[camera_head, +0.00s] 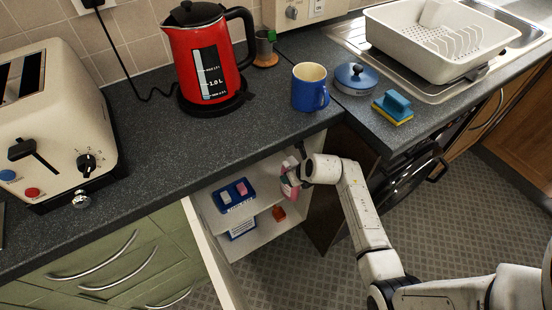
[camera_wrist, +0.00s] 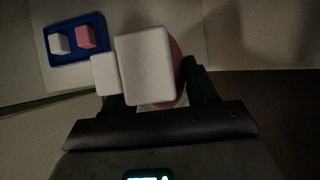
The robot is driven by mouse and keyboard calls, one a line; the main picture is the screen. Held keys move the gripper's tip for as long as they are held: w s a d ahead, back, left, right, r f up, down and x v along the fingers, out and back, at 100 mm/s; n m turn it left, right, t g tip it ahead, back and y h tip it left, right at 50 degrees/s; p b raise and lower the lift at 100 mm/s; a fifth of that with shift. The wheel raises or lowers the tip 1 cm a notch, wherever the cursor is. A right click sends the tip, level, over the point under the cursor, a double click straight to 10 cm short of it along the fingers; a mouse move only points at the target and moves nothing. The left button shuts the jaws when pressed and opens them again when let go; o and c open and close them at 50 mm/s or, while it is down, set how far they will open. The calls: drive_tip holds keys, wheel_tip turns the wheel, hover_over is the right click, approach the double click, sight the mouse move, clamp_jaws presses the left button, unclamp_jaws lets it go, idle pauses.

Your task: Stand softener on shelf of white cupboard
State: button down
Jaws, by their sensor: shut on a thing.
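My gripper (camera_head: 299,170) is shut on the softener (camera_head: 289,186), a pink bottle with a white top, at the open front of the white cupboard (camera_head: 215,258) under the worktop. In the wrist view the softener's white top (camera_wrist: 146,68) sits between my fingers and hides most of its pink body. The upper shelf (camera_head: 263,199) holds a blue tray (camera_head: 218,205) with a white block and a pink block. The tray also shows in the wrist view (camera_wrist: 75,59), left of the softener. I cannot tell whether the softener touches the shelf.
Below the upper shelf are an orange item (camera_head: 279,213) and a blue-and-white box (camera_head: 242,229). The worktop (camera_head: 180,145) overhangs the cupboard. A red kettle (camera_head: 207,60), a blue mug (camera_head: 310,88) and a toaster (camera_head: 55,120) stand on it. The upper shelf is bare right of the tray.

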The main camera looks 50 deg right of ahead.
drive_tip(key=w, duration=0.1)
drive_tip(key=w+d+b, duration=0.1)
drive_tip(key=w, duration=0.1)
drive_tip(key=w+b, duration=0.1)
drive_tip(key=w, duration=0.1)
drive_tip(key=shift+w+d, duration=0.25)
drive_tip(key=shift+d, duration=0.05)
drive_tip(key=w, duration=0.1)
drive_tip(key=w+b, duration=0.1)
drive_tip(key=w+d, duration=0.1)
drive_tip(key=shift+w+f, duration=0.1)
drive_tip(key=shift+f, duration=0.3)
drive_tip(key=shift+c, duration=1.6)
unclamp_jaws()
drive_tip(key=shift+a+f, duration=0.1)
drive_tip(key=s+a+p, duration=0.1)
drive_tip(key=s+p, duration=0.1)
drive_tip(key=s, duration=0.4)
drive_tip(key=s+a+r+p, duration=0.1)
drive_tip(key=s+a+p, duration=0.1)
drive_tip(key=s, duration=0.4)
drive_tip(key=shift+a+r+p, duration=0.15)
drive_tip(key=shift+a+p, duration=0.1)
drive_tip(key=shift+p, duration=0.1)
